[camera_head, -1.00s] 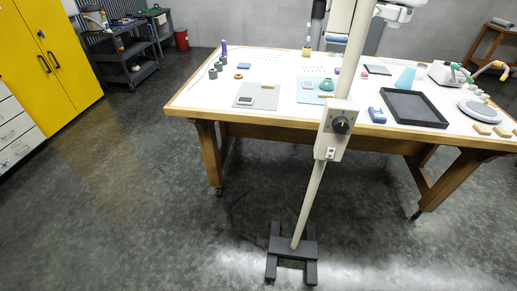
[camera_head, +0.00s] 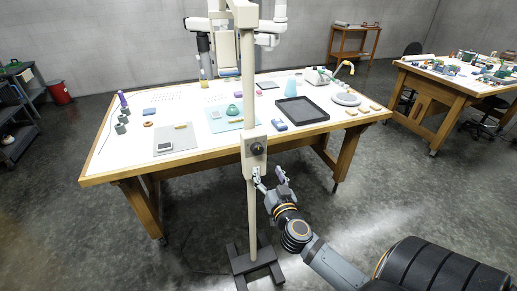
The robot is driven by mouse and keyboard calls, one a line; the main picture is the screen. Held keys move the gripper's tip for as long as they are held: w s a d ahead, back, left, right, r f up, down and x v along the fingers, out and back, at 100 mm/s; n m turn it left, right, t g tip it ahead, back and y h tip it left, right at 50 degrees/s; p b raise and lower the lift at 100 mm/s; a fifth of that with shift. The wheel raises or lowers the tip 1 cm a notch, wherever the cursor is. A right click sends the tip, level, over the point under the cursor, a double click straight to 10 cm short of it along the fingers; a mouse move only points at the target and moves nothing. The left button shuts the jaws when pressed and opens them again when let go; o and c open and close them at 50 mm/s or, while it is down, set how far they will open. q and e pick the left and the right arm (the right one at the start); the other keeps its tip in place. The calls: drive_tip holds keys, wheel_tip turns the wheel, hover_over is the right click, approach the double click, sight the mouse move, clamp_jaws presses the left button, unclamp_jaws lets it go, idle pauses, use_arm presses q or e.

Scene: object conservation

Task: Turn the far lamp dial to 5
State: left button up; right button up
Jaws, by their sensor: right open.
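A lamp stand with a beige pole (camera_head: 252,208) stands in front of the white-topped table. A beige control box (camera_head: 248,160) is fixed on the pole at about table-edge height. A round dark dial (camera_head: 257,149) sits on the box face; its setting is too small to read. My right gripper (camera_head: 270,177) is open and empty just below and right of the dial, its fingers pointing up. One finger is close to the lower part of the box; I cannot tell whether it touches. My left gripper is out of view.
The table (camera_head: 187,147) holds a black tray (camera_head: 302,118), a teal mat (camera_head: 216,124) and several small items. The stand's dark base (camera_head: 252,265) is on the floor. A second cluttered table (camera_head: 446,89) is at the right. The floor at left front is clear.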

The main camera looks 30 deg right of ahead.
sight(258, 151)
drive_tip(key=p+x, duration=0.1)
drive_tip(key=x, duration=0.8)
drive_tip(key=shift+w+d+p, duration=0.15)
drive_tip(key=shift+w+p, duration=0.2)
drive_tip(key=shift+w+d+f, duration=0.15)
drive_tip(key=shift+w+d, duration=0.05)
drive_tip(key=shift+w, duration=0.3)
drive_tip(key=shift+c, duration=0.3)
drive_tip(key=c, duration=1.1)
